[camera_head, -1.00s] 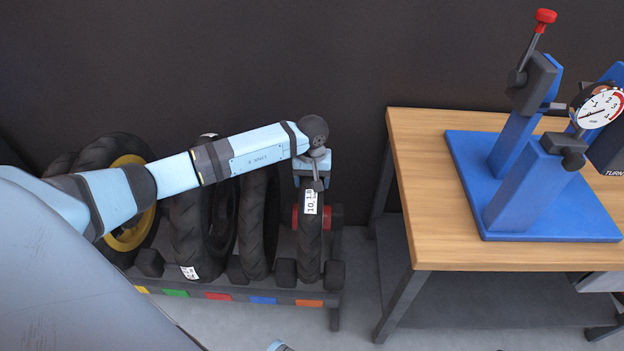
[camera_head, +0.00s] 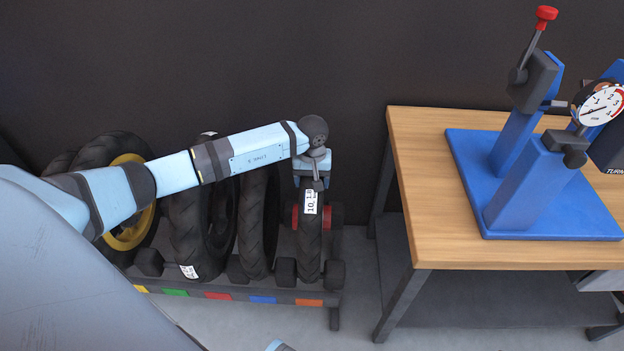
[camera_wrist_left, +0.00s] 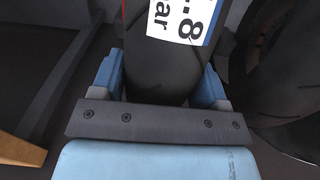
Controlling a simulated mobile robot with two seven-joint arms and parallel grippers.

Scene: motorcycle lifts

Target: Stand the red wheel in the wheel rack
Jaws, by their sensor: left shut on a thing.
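The red wheel (camera_head: 311,240) has a black tyre with a white label, and bits of its red hub show on both sides. It stands upright at the right end of the wheel rack (camera_head: 285,297), above the orange marker and between dark blocks. My left gripper (camera_head: 311,182) is shut on the top of its tyre. In the left wrist view the tyre (camera_wrist_left: 158,75) sits between the two blue fingers of my left gripper (camera_wrist_left: 160,84). Whether the wheel's underside rests on the rack is hidden.
Several other tyred wheels stand in the rack to the left, one with a yellow rim (camera_head: 128,236). A wooden-topped workbench (camera_head: 425,200) with a blue gauge stand (camera_head: 560,215) is at the right. A narrow floor gap separates rack and bench. A dark wall is behind.

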